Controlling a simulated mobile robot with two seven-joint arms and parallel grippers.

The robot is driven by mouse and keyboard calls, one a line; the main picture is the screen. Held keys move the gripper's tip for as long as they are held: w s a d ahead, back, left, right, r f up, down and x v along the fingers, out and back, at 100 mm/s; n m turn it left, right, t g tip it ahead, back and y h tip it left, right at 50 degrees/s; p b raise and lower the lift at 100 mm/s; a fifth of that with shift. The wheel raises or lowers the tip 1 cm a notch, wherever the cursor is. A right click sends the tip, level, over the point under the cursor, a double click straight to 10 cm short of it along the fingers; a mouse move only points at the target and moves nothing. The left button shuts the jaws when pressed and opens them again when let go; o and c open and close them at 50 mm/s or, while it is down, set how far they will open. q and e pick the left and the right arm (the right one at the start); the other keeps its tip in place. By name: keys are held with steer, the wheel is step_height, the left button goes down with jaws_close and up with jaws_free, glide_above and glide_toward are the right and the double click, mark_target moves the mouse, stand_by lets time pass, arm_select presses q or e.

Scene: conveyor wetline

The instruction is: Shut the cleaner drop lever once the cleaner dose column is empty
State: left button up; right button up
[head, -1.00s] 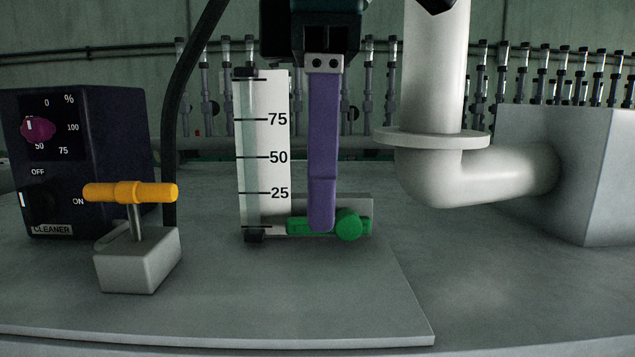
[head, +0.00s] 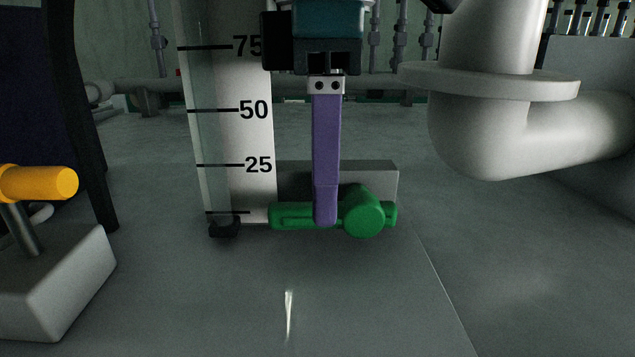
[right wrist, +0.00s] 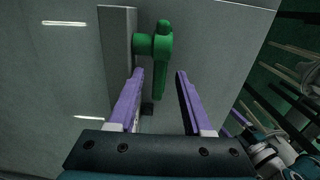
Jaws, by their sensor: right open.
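The cleaner dose column (head: 213,150) is a clear upright tube beside a white scale marked 25, 50 and 75. I see no coloured liquid in its visible part; its top is out of the head view. The green cleaner drop lever (head: 363,212) lies level at the column's foot, its arm pointing left toward the tube. My right gripper (head: 325,220) is open, with a purple finger in front of the lever arm. In the right wrist view, the lever (right wrist: 160,75) lies between the two fingertips (right wrist: 160,74); I see no clear contact. My left gripper is out of view.
A grey block (head: 386,178) stands behind the lever. A yellow-handled lever (head: 38,184) on a grey base (head: 55,285) is at the left. A thick white pipe (head: 492,135) bends at the right. The counter in front is clear.

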steer(key=shift+f, duration=0.75)
jaws_close()
stand_by(0.9)
